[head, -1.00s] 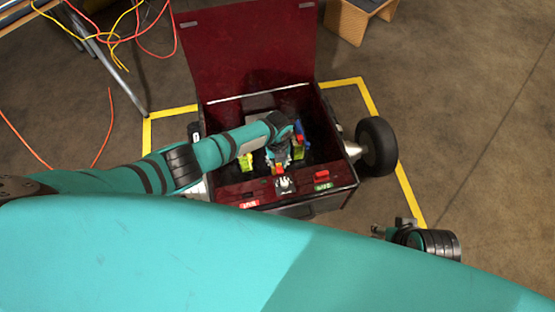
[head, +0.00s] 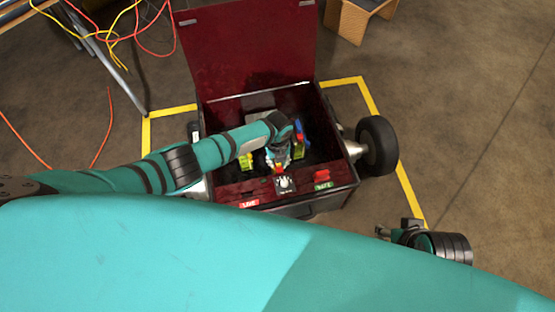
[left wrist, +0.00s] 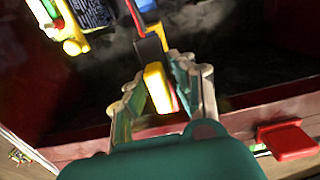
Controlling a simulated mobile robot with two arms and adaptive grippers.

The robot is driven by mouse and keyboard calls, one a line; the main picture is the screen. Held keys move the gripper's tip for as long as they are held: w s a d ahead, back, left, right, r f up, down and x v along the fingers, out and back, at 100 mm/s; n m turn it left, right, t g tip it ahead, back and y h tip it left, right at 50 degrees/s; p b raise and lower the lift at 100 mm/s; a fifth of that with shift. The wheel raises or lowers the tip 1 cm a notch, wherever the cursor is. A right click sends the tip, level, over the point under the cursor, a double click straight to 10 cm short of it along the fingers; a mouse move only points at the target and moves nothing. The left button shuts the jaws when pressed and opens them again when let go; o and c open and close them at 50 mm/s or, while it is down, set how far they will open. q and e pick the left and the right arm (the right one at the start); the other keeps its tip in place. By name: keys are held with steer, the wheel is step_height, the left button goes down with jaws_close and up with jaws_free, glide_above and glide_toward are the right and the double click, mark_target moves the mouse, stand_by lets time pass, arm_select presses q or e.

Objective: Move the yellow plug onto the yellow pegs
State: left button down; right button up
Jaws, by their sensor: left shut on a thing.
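My left gripper (head: 279,160) reaches down into the open dark red box (head: 233,185). In the left wrist view its fingers (left wrist: 158,95) are closed around a yellow piece with a red side (left wrist: 155,78), which looks like the yellow plug. A black and blue part adjoins it above. A yellow fitting (left wrist: 72,38) beside a dark blue panel is at the upper left of that view. In the head view, yellow-green parts stand left (head: 246,161) and right (head: 299,150) of the gripper. I cannot tell which are the pegs. My right gripper (head: 382,232) is outside the box; its finger opening is unclear.
The box's raised lid (head: 250,50) stands at the back. A knob (head: 285,184) and a red switch (head: 322,175) sit on its front ledge; the switch also shows in the left wrist view (left wrist: 288,140). A black wheel (head: 377,146) is at right. Loose cables (head: 130,35) hang at upper left.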

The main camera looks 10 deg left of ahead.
steer(key=shift+r, duration=0.1)
arm_select(q)
steer(key=shift+f, duration=0.2)
steer(key=shift+b, duration=0.3)
steer(key=shift+f, duration=0.15)
steer(key=shift+f+b, duration=0.25)
steer(key=shift+b, duration=0.05)
arm_select(e)
steer(key=shift+f, duration=0.35)
arm_select(q)
steer(key=shift+f, duration=0.15)
arm_select(e)
steer(key=shift+w+f, duration=0.15)
arm_select(q)
steer(key=c, duration=1.1)
jaws_free()
steer(key=shift+o, duration=0.2)
arm_select(e)
steer(key=shift+a, duration=0.1)
